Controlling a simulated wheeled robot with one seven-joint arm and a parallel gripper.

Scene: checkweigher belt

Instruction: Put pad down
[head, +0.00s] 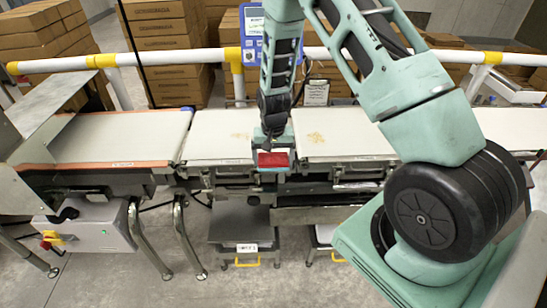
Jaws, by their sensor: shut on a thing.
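My gripper (272,143) hangs pointing down over the front edge of the conveyor, near the gap between two white belt sections. It is shut on a pad (272,159), which shows as a small red block facing the camera. The fingertips are small and partly hidden by the wrist and the pad. I cannot tell whether the pad touches the belt edge or is held just in front of it.
The middle belt (215,139) and right belt (335,133) carry tan smears and are otherwise clear. An orange-edged belt (130,135) lies left. A white and yellow rail (190,57) runs behind, with stacked cartons (160,30) beyond. Bins (243,230) stand below.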

